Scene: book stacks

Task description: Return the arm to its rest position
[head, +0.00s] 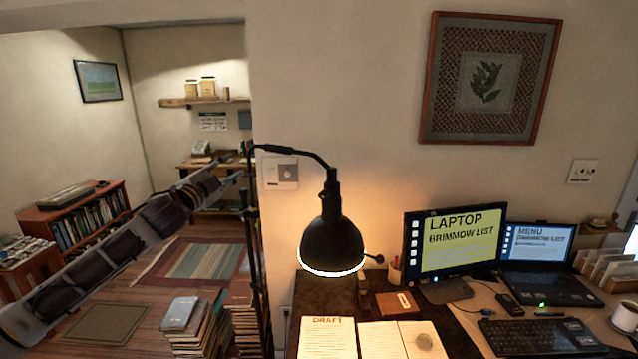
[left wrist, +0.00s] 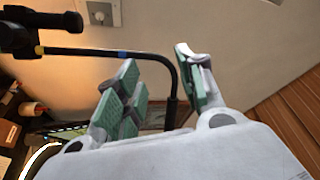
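My left arm (head: 110,255) stretches from the lower left up toward the middle of the head view. Its gripper (head: 243,170) is beside the black floor lamp's upright pole (head: 255,240). In the left wrist view my left gripper (left wrist: 158,88) has its green-padded fingers spread apart with nothing clamped between them. The lamp's bent black tube (left wrist: 150,60) shows between and behind the fingers; I cannot tell whether it touches them. The lit black lamp shade (head: 332,242) hangs to the right of the gripper. My right gripper is not in view.
A desk (head: 465,315) at the right holds papers, a monitor (head: 455,240) and a laptop (head: 540,285). Book stacks (head: 195,330) stand on the floor below my left arm. A low bookcase (head: 90,220) is at the far left. A wall (head: 350,100) is behind the lamp.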

